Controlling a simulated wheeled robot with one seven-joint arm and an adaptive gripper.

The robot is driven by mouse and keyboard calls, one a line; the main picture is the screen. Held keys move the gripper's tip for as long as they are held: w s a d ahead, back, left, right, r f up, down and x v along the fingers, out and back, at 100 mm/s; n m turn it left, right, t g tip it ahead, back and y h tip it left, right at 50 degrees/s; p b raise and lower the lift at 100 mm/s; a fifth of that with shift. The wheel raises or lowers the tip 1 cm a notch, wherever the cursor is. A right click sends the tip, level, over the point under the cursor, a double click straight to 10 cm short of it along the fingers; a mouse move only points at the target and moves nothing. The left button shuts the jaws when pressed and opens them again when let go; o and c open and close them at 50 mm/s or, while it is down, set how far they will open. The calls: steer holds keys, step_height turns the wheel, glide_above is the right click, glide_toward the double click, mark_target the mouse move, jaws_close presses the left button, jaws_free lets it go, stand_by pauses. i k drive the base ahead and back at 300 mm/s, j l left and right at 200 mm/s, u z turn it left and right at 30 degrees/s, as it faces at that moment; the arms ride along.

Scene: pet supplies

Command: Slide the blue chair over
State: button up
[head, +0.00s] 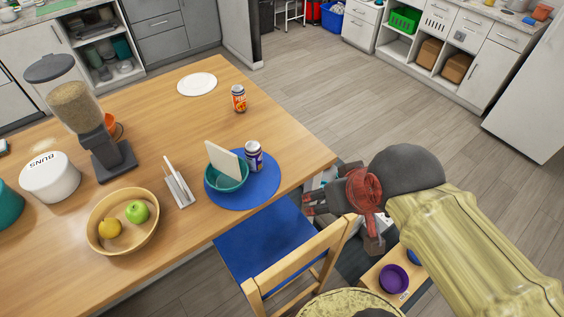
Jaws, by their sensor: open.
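The blue chair has a blue seat (262,243) and a light wooden backrest, and it stands at the near right edge of the wooden table (215,95). Part of the seat lies under the table edge. My gripper (308,203) is open, low beside the table's right corner, just beyond the chair's backrest in the head view. My arm comes in from the right and hides part of the floor there. I cannot tell whether the fingers touch the chair.
A blue placemat (262,190) with a teal bowl (228,183) and a can (254,156) lies near the chair. A low wooden stand with a purple bowl (394,278) is right of the chair. Open floor (330,85) lies beyond the table.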

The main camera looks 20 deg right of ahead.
mark_target(267, 251)
steer(key=k+j+u, duration=0.2)
steer(key=k+l+z, duration=0.1)
steer(key=k, duration=1.05)
